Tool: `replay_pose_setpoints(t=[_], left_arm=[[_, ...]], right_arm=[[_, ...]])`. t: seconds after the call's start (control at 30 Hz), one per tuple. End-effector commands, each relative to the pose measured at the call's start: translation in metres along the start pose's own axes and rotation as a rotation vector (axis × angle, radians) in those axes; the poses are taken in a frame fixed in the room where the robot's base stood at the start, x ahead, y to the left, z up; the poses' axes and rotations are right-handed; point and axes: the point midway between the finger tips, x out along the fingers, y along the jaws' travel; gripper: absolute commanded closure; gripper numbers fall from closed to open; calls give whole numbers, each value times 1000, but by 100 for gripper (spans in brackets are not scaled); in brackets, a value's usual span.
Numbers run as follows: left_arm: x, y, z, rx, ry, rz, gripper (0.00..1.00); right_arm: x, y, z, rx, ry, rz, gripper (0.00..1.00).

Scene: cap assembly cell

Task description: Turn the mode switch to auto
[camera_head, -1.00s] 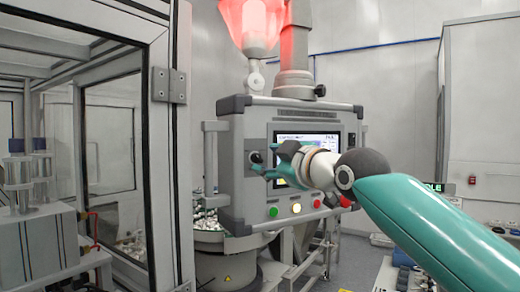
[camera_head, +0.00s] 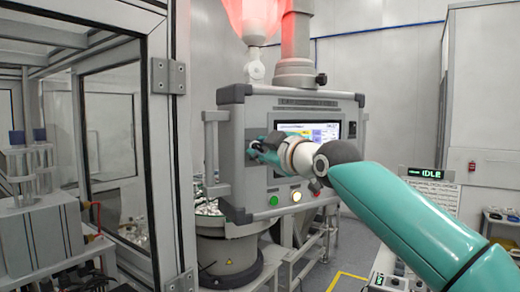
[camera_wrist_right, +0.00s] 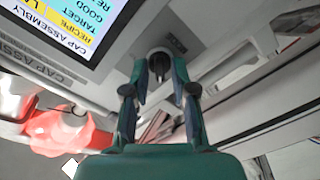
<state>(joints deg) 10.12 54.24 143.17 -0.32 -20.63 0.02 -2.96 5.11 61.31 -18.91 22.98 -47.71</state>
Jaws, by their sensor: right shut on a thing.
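The mode switch (camera_wrist_right: 159,60) is a dark round knob on the grey control panel (camera_head: 238,185), left of the panel's screen (camera_head: 318,130). My right gripper (camera_head: 258,149) reaches it from the right and hides most of it in the head view. In the right wrist view, the fingers of the right gripper (camera_wrist_right: 160,80) stand on both sides of the knob and are shut on it. The setting that the switch points to cannot be read. My left gripper is not in view.
A handle (camera_head: 212,155) juts from the panel's left side. A framed glass enclosure (camera_head: 160,140) stands at the left. A sign (camera_head: 422,173) reads IDLE.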

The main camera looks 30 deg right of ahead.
Motion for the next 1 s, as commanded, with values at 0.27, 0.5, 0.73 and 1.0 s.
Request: replay_pose_setpoints(t=[0.27,0.5,0.73,1.0], left_arm=[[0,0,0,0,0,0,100],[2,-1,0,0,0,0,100],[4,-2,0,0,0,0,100],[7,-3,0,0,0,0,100]], right_arm=[[1,-2,1,19,-2,-5,100],[1,-3,2,111,-4,-7,100],[1,-2,2,283,-6,-7,100],[1,-1,2,538,-6,-7,100]])
